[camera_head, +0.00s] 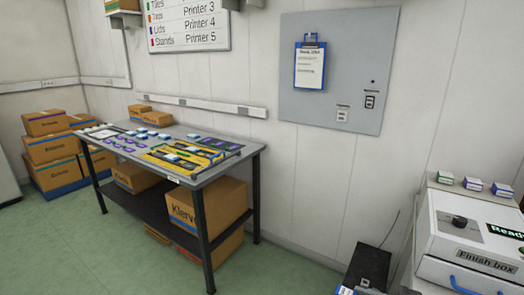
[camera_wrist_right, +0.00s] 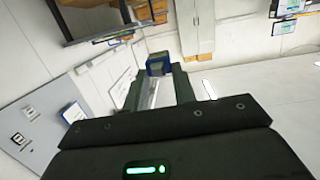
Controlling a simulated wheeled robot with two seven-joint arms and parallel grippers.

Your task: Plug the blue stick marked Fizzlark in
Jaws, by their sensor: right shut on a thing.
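My right gripper (camera_wrist_right: 157,82) shows in the wrist view, shut on a small blue and dark block (camera_wrist_right: 158,63) at its fingertips. I take it to be the blue stick; no marking on it is readable, and its plug end cannot be made out. The right gripper does not show in the head view, and my left gripper is in neither view. No socket for the stick can be told for sure. A black box (camera_head: 367,266) with a thin cable stands at the bottom of the head view, partly cut off.
A white finish box (camera_head: 470,240) with a screen reading Ready stands at the right, with small boxes (camera_head: 473,183) behind it. A grey wall panel (camera_head: 340,65) holds a blue clipboard (camera_head: 310,68). A table (camera_head: 215,172) with cards and trays stands left. Green floor is clear in front.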

